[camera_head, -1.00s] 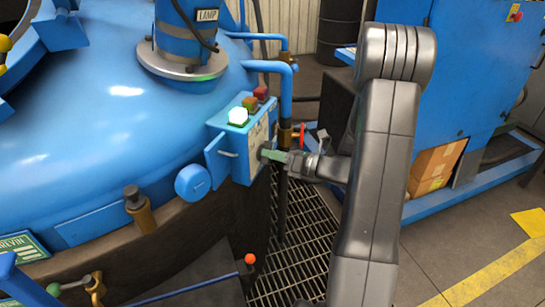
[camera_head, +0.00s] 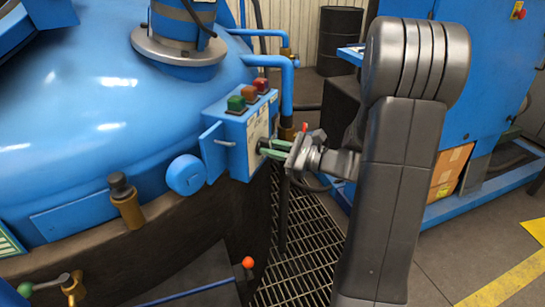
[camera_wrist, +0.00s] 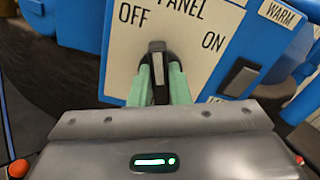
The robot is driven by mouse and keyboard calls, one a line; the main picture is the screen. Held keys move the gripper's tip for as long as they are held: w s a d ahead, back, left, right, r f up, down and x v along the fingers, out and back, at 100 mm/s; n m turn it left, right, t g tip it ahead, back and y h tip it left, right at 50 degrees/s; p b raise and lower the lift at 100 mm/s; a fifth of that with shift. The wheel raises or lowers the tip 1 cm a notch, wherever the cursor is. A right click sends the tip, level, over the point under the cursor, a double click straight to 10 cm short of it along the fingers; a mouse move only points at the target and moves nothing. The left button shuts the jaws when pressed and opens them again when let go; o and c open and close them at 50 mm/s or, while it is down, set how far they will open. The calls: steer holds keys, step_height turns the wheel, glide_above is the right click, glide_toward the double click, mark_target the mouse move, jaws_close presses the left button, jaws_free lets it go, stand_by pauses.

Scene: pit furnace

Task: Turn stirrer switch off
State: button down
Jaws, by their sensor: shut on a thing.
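A blue control box (camera_head: 233,158) with a white panel stands on the side of the blue vessel. In the wrist view the panel (camera_wrist: 191,42) reads "PANEL", "OFF" at left and "ON" at right. My gripper (camera_wrist: 158,82) has its two green fingers closed around a black switch knob (camera_wrist: 157,52), which stands nearly upright below the "OFF" label. In the head view my gripper (camera_head: 270,148) reaches the panel from the right. The green lamp (camera_head: 236,104) on top of the box looks unlit. The switch's own name is not readable.
A second dark switch (camera_wrist: 240,76) sits to the right below "ON", near a "WARM" label (camera_wrist: 281,13). An orange lamp (camera_head: 249,94) and a red lamp (camera_head: 261,85) are on the box. A pipe (camera_head: 287,92) stands close behind. Metal grating (camera_head: 297,245) lies below.

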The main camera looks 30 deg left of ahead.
steer(key=shift+s+f+n+b, duration=0.1)
steer(key=shift+n+b, duration=1.95)
steer(key=shift+n, duration=0.15)
steer(key=c, duration=1.4)
jaws_free()
steer(key=shift+o, duration=0.2)
steer(key=shift+d, duration=0.1)
steer(key=w+d+p, duration=0.1)
steer(key=d, duration=1.2)
steer(key=shift+w+d+p, duration=0.3)
steer(key=shift+w, duration=0.1)
steer(key=shift+a, duration=0.1)
